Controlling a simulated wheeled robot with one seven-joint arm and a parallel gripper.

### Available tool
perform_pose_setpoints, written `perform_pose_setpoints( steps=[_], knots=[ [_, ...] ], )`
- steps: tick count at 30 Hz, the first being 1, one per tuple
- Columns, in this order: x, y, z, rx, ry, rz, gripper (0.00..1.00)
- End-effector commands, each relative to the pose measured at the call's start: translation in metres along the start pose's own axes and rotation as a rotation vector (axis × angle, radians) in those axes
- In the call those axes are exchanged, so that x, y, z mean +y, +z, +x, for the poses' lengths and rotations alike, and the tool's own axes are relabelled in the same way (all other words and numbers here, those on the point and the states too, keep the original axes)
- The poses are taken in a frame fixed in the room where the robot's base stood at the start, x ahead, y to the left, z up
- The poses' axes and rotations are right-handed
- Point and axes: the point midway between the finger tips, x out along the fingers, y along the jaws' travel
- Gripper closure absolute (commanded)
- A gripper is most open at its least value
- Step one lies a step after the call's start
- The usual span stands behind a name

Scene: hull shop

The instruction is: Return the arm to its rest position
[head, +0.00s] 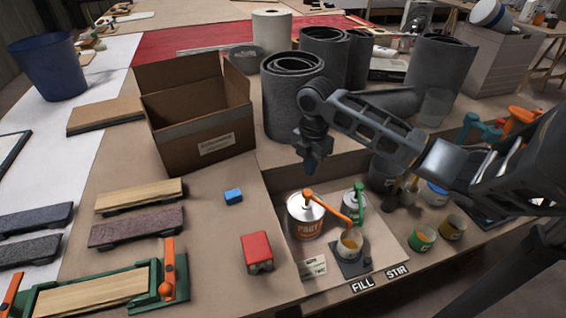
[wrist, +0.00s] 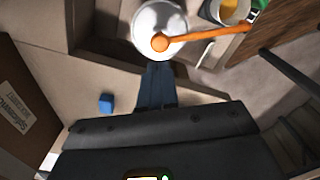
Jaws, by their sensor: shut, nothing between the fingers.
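My gripper (head: 312,166) hangs pointing down in the head view, above the bench near the back of the recessed tray. Its fingers are shut with nothing between them. In the wrist view the closed dark fingers (wrist: 157,88) show above the tray edge. My arm reaches in from the right side of the head view, bent at the elbow. A paint can (head: 305,215) with an orange pump handle stands just below and in front of the gripper. The can's top also shows in the wrist view (wrist: 160,18), close beyond the fingertips.
An open cardboard box (head: 200,125) stands left of the gripper, and grey rolls (head: 292,95) stand behind it. A blue block (head: 233,196) and a red block (head: 257,252) lie on the bench. Several small cans, including a green one (head: 422,237), stand under my arm at right.

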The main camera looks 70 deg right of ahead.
Motion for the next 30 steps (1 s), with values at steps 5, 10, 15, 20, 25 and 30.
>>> perform_pose_setpoints(
  steps=[5, 10, 15, 20, 25, 30],
  knots=[
    [0.001, -0.002, 0.0, 0.002, 0.003, 0.0, 1.0],
    [0.029, -0.038, -0.003, 0.048, 0.089, 0.006, 1.0],
    [0.087, -0.129, -0.019, 0.19, 0.296, 0.049, 1.0],
    [0.129, -0.229, -0.048, 0.387, 0.491, 0.145, 1.0],
    [0.142, -0.324, -0.08, 0.629, 0.639, 0.302, 1.0],
    [0.128, -0.39, -0.102, 0.847, 0.713, 0.498, 1.0]
  ],
)
